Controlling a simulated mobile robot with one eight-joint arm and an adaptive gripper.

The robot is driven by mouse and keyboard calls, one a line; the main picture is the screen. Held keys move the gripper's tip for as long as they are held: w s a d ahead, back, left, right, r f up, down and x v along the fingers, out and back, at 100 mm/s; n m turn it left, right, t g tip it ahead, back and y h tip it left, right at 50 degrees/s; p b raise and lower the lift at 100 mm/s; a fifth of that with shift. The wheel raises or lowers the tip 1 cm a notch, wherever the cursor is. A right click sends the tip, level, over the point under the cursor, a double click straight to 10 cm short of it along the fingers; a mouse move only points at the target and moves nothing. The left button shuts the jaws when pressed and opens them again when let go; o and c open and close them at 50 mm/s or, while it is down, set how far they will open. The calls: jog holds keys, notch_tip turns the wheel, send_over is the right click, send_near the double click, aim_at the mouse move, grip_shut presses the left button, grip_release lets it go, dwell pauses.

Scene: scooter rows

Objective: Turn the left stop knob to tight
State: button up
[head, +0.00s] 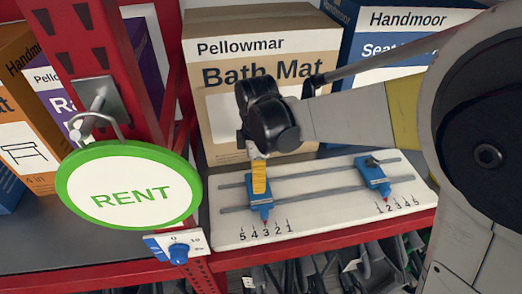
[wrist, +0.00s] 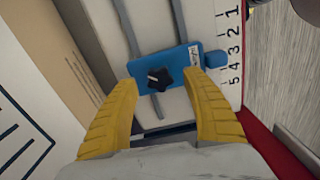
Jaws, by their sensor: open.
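The left stop (head: 261,208) is a blue block on two grey rails of a white board (head: 228,240). Its red pointer is near 3 on the scale. In the wrist view the left stop (wrist: 180,62) carries a black star-shaped knob (wrist: 158,79) with a pale mark, and a small label too small to read. My gripper (head: 259,182) is over the left stop, and in the head view it hides the knob. In the wrist view my gripper (wrist: 162,84) is open, its yellow fingers on either side of the knob, apparently apart from it.
The right stop (head: 373,176) with its dark knob sits on the same rails. A Bath Mat box (head: 225,110) stands behind the board. A round RENT sign (head: 130,212) hangs at left from a red post. A blue dial (head: 178,254) is on the red shelf edge.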

jog(key=shift+f, duration=0.65)
jog(key=c, duration=1.2)
